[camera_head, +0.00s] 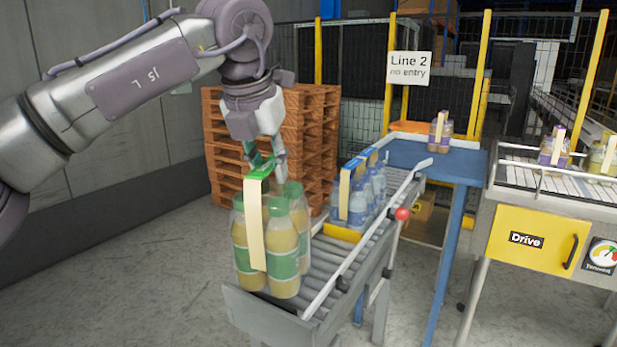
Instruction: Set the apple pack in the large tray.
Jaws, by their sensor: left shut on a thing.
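The apple pack (283,240) is a bundle of bottles with yellow-green juice, green caps and green labels, with a pale strap and a green top handle. My left gripper (264,168) is shut on that handle from above. The pack hangs upright at the near end of the roller conveyor; whether its base touches the rollers I cannot tell. A yellow tray (341,233) sits farther up the conveyor, just behind the pack and to its right. Blue-capped bottle packs (361,193) stand in it, and the held pack hides part of its near side. My right gripper is not in view.
Bare rollers (330,262) lie between rails, with a red knob (402,214) on the right rail. A blue table (455,166) bears a purple-labelled pack (440,132). Another conveyor with packs (553,148) stands right. Wooden pallets (310,135) are stacked behind.

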